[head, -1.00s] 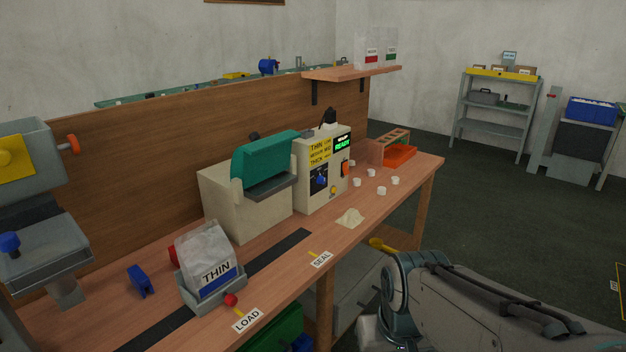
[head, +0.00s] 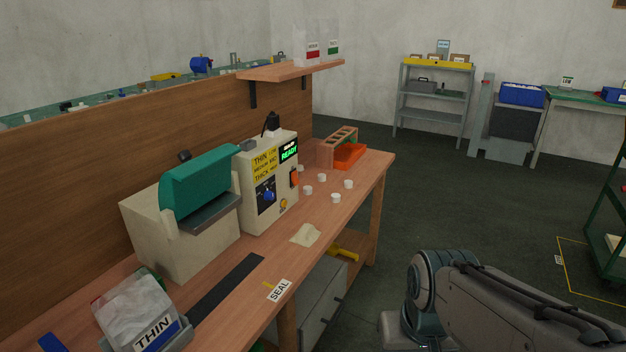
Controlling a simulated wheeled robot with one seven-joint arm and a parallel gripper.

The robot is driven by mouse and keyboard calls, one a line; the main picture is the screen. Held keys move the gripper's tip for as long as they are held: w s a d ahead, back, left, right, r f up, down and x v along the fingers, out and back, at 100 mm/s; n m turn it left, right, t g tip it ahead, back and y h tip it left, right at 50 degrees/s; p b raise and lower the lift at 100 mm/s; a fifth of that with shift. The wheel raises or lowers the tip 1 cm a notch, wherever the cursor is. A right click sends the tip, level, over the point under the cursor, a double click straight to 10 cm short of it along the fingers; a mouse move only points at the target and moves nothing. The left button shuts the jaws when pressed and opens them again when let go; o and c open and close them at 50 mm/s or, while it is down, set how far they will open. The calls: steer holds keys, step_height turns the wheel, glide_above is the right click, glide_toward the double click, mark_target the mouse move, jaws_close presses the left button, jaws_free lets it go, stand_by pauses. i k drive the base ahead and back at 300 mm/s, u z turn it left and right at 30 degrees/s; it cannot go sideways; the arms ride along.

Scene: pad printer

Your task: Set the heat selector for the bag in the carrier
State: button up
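The heat selector is a blue knob (head: 268,196) on a dark plate on the front of the cream control box (head: 254,222). A yellow chart (head: 265,162) above it lists THIN, MEDIUM and THICK with settings; the knob's exact position is too small to read. A green display (head: 289,151) reads READY. My arm shows at lower right, over the floor, apart from the bench; my gripper is not in view.
The teal-topped sealer (head: 200,180) stands left of the control box. An orange switch (head: 295,177) and a yellow button (head: 284,204) are on the box. White caps (head: 336,198), a cloth (head: 304,235) and an orange tray (head: 349,157) lie on the bench.

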mark_target(268, 194)
steer(key=z, duration=0.05)
steer(key=i, duration=1)
steer(key=u, duration=0.6)
